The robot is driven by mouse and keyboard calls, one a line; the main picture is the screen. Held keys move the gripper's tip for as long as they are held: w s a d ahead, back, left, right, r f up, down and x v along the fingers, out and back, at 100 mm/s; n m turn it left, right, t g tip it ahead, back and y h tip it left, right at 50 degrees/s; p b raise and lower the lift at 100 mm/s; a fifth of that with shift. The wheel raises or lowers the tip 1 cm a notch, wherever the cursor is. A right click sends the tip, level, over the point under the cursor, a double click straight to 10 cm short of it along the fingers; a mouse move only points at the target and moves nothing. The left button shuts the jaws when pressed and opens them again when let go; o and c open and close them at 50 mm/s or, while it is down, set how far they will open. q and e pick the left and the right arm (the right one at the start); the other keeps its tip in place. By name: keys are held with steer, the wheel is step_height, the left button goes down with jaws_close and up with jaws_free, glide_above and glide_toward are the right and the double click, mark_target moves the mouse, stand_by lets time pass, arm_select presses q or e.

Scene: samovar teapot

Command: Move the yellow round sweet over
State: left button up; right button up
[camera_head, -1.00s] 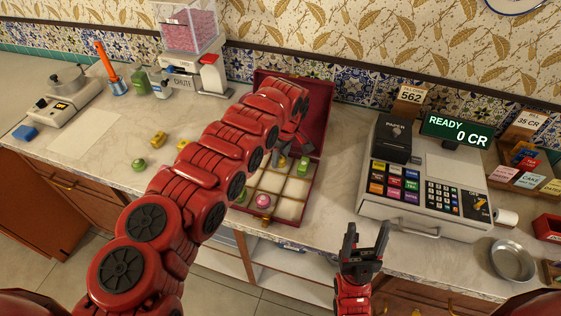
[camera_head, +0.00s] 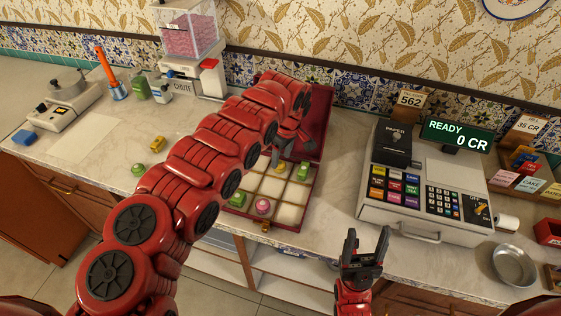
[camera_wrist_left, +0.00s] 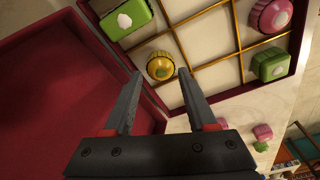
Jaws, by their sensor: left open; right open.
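The yellow round sweet (camera_wrist_left: 160,65) sits in a compartment of the open sweet box. It shows just beyond and between the open fingertips of my left gripper (camera_wrist_left: 160,73) in the left wrist view. In the head view the sweet (camera_head: 280,168) is partly visible below my left gripper (camera_head: 281,153). Contact between fingers and sweet cannot be told. The box (camera_head: 292,228) also holds a green sweet (camera_head: 303,171), a pink round sweet (camera_head: 262,206) and another green sweet (camera_head: 237,199). My right gripper (camera_head: 367,240) is open and empty in front of the counter.
The box's dark red lid (camera_wrist_left: 60,80) stands open behind the compartments. Several loose sweets lie on the counter, including a yellow one (camera_head: 158,144) and a green one (camera_head: 138,170). The cash register (camera_head: 425,185) stands to the right. My left arm hides some counter.

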arm_select(q)
step_height(320, 180, up, 9)
steer(key=d+b, duration=0.1)
steer(key=shift+s+b, duration=0.4)
steer(key=shift+s, duration=0.05)
